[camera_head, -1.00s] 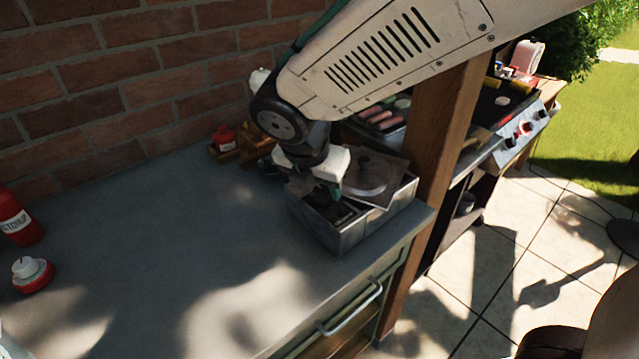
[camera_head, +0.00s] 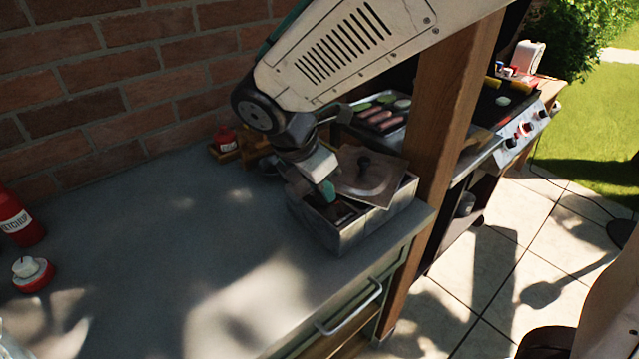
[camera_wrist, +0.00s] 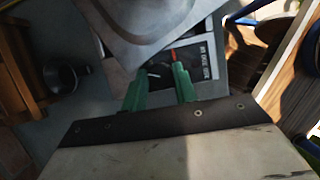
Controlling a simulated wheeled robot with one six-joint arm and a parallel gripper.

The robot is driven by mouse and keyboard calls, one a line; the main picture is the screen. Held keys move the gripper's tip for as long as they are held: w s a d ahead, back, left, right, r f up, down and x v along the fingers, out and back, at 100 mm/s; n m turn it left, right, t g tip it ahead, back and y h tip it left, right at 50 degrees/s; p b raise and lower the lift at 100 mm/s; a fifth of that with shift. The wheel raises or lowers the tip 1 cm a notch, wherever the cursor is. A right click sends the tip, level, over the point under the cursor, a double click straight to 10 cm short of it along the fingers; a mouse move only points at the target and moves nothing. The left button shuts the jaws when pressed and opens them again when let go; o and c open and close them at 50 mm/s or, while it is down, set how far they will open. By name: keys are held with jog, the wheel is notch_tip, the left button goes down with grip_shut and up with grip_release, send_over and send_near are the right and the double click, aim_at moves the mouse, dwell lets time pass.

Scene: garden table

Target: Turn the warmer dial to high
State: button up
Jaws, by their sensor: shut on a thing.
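The warmer (camera_head: 365,234) is a grey metal box near the right end of the counter. A metal lid (camera_head: 372,172) with a dark knob sits askew on its top, and also shows in the wrist view (camera_wrist: 160,18). The dark control panel (camera_wrist: 201,62) has white lettering and a red mark; the lettering is too small to read. My gripper (camera_wrist: 158,80) has its green fingers down at the panel, shut on the dial (camera_wrist: 154,73). The fingers hide most of the dial, and its setting cannot be told. In the head view my gripper (camera_head: 327,192) is over the warmer's near left part.
A wooden post (camera_head: 452,130) stands close to the right of the warmer. A red jar (camera_head: 226,139) sits on a wooden holder at the wall. A red bottle (camera_head: 15,218) and red-white container (camera_head: 32,273) are far left. The counter's middle is clear.

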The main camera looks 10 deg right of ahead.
jog(key=m, duration=0.2)
jog(key=m+g+h, duration=0.1)
jog(key=m, duration=0.1)
jog(key=shift+w+a+m+g, duration=0.1)
jog(key=shift+m+g, duration=0.2)
jog(key=shift+m, duration=0.1)
jog(key=m+g, duration=0.2)
jog(key=m, duration=0.3)
jog(key=shift+w, duration=0.15)
jog(key=m+g, duration=0.1)
jog(key=m, duration=0.1)
jog(key=m+y, duration=0.1)
jog(key=m, duration=0.2)
jog(key=shift+w+g, duration=0.1)
jog(key=shift+g, duration=0.3)
jog(key=shift+d+m+g+y, duration=0.1)
jog(key=shift+m+g+y, duration=0.25)
jog(key=shift+m, duration=0.75)
jog(key=shift+d+m+g+y, duration=0.15)
jog(key=shift+m+y, duration=0.3)
jog(key=shift+m, duration=0.65)
jog(key=o, duration=1)
jog(key=shift+c, duration=0.2)
